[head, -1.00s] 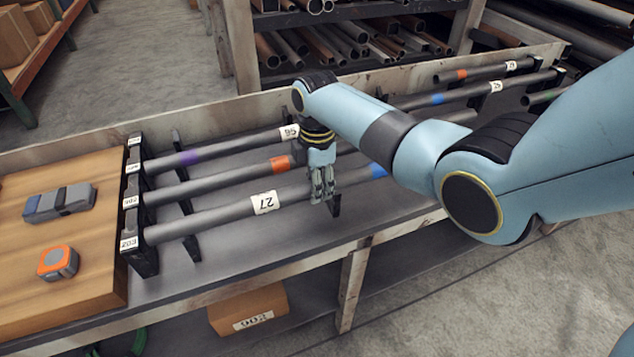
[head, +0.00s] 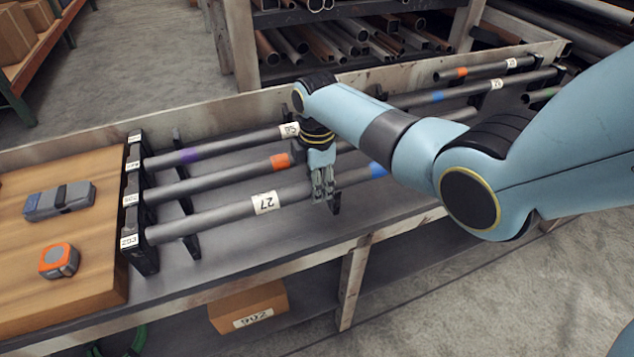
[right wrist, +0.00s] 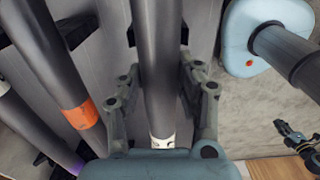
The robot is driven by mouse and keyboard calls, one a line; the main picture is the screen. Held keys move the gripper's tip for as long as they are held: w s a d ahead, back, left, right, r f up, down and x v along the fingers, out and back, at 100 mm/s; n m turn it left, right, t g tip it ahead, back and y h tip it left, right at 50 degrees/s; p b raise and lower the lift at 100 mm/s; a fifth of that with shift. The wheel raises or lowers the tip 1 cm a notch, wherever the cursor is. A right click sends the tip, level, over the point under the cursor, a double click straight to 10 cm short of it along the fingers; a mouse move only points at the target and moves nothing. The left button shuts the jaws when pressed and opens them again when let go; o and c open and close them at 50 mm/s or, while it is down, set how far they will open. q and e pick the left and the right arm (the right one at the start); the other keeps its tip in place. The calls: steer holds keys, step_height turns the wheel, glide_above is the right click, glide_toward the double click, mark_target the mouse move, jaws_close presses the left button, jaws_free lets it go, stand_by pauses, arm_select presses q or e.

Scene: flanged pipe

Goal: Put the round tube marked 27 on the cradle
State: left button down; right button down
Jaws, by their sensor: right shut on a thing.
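The round tube marked 27 (head: 220,213) is a long grey tube with a white label and a blue band. It lies nearest the bench's front edge, on black supports (head: 141,253). My right gripper (head: 326,197) comes down from above and is shut around this tube, to the right of its label. In the right wrist view the tube (right wrist: 160,70) runs between the two fingers, its label partly hidden by the gripper body. My left gripper (right wrist: 296,140) seems to show small at the right edge there; its opening is unclear. I cannot pick out a separate cradle.
A tube with an orange band (head: 220,179) and one with a purple band (head: 220,149) lie parallel behind. A wooden board (head: 85,270) at left holds a tape measure (head: 58,261) and a grey-blue tool (head: 60,201). A cardboard box (head: 250,305) sits below.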

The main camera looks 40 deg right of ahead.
steer(key=shift+w+f, duration=0.1)
steer(key=c, duration=0.9)
jaws_free()
steer(key=shift+o, duration=0.4)
steer(key=shift+f, duration=0.1)
step_height(320, 180, up, 12)
